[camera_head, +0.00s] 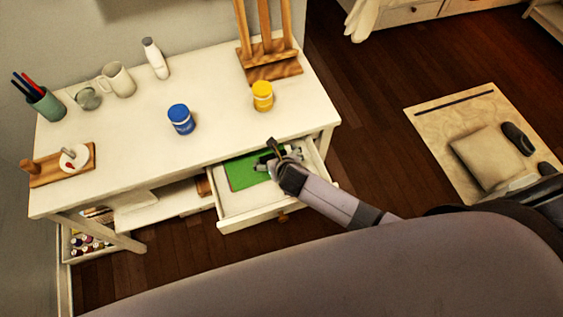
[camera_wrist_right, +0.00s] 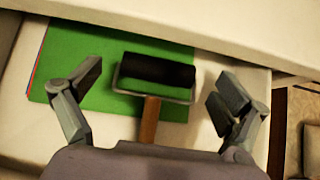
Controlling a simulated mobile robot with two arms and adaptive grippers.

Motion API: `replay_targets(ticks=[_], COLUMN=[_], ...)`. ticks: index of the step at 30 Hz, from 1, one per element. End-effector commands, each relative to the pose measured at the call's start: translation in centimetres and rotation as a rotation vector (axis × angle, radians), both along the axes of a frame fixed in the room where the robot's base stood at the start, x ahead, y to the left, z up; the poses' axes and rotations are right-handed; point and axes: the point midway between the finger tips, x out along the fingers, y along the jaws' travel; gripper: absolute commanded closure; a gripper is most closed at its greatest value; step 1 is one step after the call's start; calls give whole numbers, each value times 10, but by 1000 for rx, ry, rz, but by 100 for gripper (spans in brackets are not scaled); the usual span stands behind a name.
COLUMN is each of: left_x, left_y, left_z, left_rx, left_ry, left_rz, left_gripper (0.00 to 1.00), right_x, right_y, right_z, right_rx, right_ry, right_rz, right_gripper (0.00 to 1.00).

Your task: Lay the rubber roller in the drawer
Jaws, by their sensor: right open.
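The rubber roller (camera_wrist_right: 157,72) has a black cylinder, a metal frame and a wooden handle. In the right wrist view it lies over green sheets (camera_wrist_right: 112,50) inside the open drawer (camera_wrist_right: 258,82). My right gripper (camera_wrist_right: 157,90) is open, with its fingers apart on either side of the roller and not touching it. In the head view my right gripper (camera_head: 268,160) is over the open drawer (camera_head: 240,207) and hides most of the roller. My left gripper is not in view.
The white desk (camera_head: 215,115) overhangs the back of the drawer. On it stand a blue jar (camera_head: 181,119), a yellow jar (camera_head: 262,96), a mug (camera_head: 117,80), a white bottle (camera_head: 155,58) and a wooden easel (camera_head: 268,60). The drawer's front part is bare.

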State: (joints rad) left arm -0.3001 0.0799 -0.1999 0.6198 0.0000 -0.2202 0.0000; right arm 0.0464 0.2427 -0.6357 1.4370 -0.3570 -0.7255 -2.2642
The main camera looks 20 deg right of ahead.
Motion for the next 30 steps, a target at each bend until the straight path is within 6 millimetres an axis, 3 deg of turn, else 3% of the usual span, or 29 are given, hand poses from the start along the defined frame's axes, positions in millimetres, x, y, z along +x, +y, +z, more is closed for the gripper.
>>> replay_targets(ticks=[15,21,30], left_x=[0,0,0], left_y=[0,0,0], left_z=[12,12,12], left_rx=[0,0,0], left_ry=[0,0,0], left_rz=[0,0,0], left_gripper=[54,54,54], right_x=[-67,-79,-81], right_y=[-3,-3,-4], right_z=[66,78,80], right_rx=[-2,-2,-2], right_ry=[1,1,2], right_rz=[2,1,1], right_gripper=[5,5,5])
